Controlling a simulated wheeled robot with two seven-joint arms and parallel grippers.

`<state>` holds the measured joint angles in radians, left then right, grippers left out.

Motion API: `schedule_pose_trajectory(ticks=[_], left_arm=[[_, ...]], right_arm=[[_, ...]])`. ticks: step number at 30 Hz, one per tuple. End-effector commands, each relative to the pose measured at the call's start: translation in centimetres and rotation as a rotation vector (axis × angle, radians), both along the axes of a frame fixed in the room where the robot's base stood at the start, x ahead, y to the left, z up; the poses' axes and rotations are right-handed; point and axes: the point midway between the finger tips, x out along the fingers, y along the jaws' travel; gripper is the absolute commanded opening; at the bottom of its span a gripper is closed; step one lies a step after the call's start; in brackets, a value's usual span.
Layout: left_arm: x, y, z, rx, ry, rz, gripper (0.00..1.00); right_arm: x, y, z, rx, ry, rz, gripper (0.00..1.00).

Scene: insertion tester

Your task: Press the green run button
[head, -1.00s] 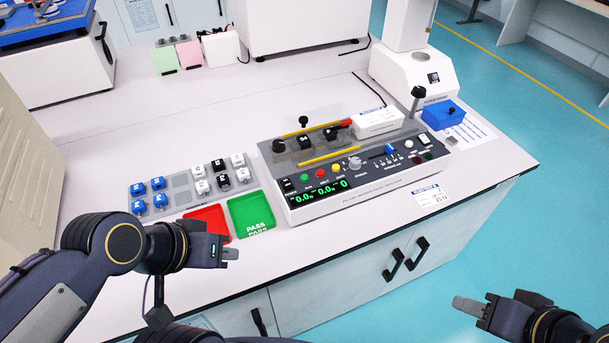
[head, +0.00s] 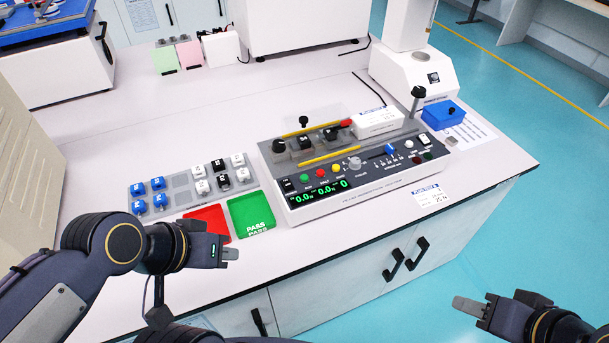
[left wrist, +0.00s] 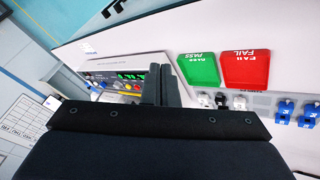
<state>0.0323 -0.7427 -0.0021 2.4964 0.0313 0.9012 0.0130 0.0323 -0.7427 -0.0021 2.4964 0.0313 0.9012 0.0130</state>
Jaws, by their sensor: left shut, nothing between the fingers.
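The green run button (head: 304,178) is a small round button on the sloped front panel of the grey and white insertion tester (head: 345,202). It sits left of a red button (head: 322,173) and a yellow one (head: 337,168), above the green-lit displays. My left gripper (head: 232,254) is shut and empty over the front edge of the bench, to the left of and nearer than the tester, apart from the button. In the left wrist view its fingers (left wrist: 168,85) partly cover the tester panel (left wrist: 120,80). My right gripper (head: 468,306) is off the bench at lower right; its finger opening is unclear.
A red tray (head: 208,219) and a green PASS tray (head: 250,214) lie between my left gripper and the tester. Behind them is a grey rack (head: 180,190) with blue, white and black plugs. A blue block (head: 442,115) stands right of the tester.

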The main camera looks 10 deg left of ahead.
Motion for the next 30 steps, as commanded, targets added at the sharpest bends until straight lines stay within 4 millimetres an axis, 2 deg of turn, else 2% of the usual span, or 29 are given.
schedule_pose_trajectory(ticks=[17, 20, 23, 25, 30], left_arm=[[0.0, 0.0, 0.0, -0.002, 0.000, 0.001, 0.00], [0.7, -0.2, 0.6, -0.028, 0.004, 0.023, 0.00], [2.5, -0.7, 1.8, -0.100, 0.018, 0.090, 0.00], [4.5, -1.3, 3.0, -0.183, 0.037, 0.170, 0.00], [11.2, -2.9, 5.6, -0.433, 0.109, 0.450, 0.00]], right_arm=[[0.0, 0.0, 0.0, 0.000, 0.000, 0.000, 0.40], [0.0, 0.0, 0.4, 0.000, 0.000, 0.000, 0.40], [0.0, 0.0, 1.2, 0.000, 0.000, 0.000, 0.40], [0.0, 0.0, 2.0, 0.000, 0.000, 0.000, 0.40], [0.0, 0.0, 4.1, 0.000, 0.000, 0.000, 0.40]])
